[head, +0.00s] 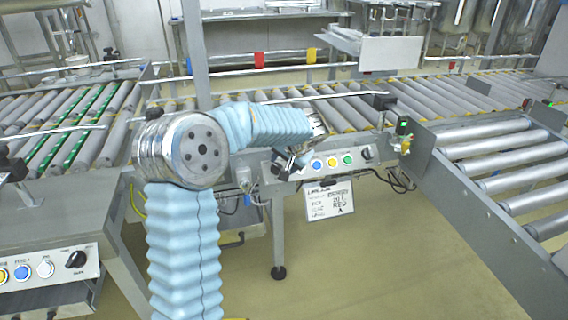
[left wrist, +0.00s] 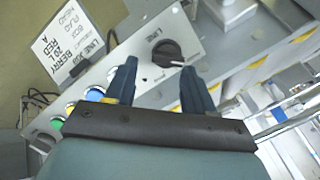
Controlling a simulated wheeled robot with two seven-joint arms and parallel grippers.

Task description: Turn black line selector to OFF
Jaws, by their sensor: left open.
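The black line selector (left wrist: 168,53) is a round knob on a grey control panel (left wrist: 205,45), marked LINE in the left wrist view. My left gripper (left wrist: 159,70) is open, its two dark fingers pointing at the panel with the knob just beyond and between their tips. I cannot tell whether they touch it. In the head view my left gripper (head: 290,160) is at the left end of the panel and hides the knob there. The OFF mark cannot be read. My right gripper is out of view.
A white label card (head: 330,201) hangs below. Roller conveyors (head: 440,95) lie behind and right. The floor in front is clear.

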